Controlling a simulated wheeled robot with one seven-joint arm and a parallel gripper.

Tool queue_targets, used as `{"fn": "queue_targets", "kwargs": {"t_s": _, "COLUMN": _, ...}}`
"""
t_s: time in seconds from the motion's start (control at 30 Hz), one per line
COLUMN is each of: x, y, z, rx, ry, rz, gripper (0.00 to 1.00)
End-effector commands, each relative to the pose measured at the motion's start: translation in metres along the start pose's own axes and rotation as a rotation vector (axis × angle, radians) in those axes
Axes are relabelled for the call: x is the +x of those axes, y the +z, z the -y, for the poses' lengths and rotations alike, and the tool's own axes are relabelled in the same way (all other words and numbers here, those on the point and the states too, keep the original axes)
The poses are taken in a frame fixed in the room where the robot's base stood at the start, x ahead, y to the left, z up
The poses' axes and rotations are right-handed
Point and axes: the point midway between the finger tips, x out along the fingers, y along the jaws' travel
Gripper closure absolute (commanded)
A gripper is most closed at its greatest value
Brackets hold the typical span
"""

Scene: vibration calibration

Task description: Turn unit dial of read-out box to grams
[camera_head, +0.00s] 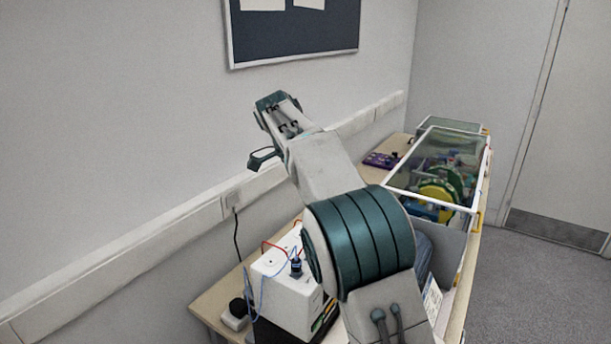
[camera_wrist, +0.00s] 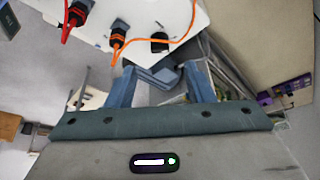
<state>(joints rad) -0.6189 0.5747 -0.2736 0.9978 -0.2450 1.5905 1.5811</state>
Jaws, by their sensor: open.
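A white box (camera_head: 290,306) with red and blue leads stands on the near end of the bench; I cannot tell whether it is the read-out box. No contact with the knob shows. In the head view, my arm covers part of the bench.
A purple device (camera_head: 380,160) lies farther along the bench. A clear-topped, white-framed enclosure (camera_head: 433,161) with yellow and green parts fills the bench's right side. The wall runs close along the left; floor is open on the right.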

Motion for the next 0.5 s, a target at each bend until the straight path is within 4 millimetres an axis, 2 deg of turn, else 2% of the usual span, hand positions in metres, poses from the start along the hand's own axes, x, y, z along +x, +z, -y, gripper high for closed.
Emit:
{"fn": "queue_targets", "kwargs": {"t_s": 0.03, "x": -0.011, "y": 0.000, "z": 0.001, "rx": 0.001, "ry": -0.004, "rz": 0.000, "gripper": 0.52}}
{"fn": "queue_targets", "kwargs": {"t_s": 0.2, "x": -0.038, "y": 0.000, "z": 0.001, "rx": 0.000, "ry": -0.002, "rz": 0.000, "gripper": 0.52}}
{"fn": "queue_targets", "kwargs": {"t_s": 0.33, "x": -0.051, "y": 0.000, "z": 0.001, "rx": -0.001, "ry": -0.002, "rz": 0.000, "gripper": 0.52}}
{"fn": "queue_targets", "kwargs": {"t_s": 0.5, "x": -0.057, "y": 0.000, "z": 0.000, "rx": -0.001, "ry": -0.001, "rz": 0.000, "gripper": 0.52}}
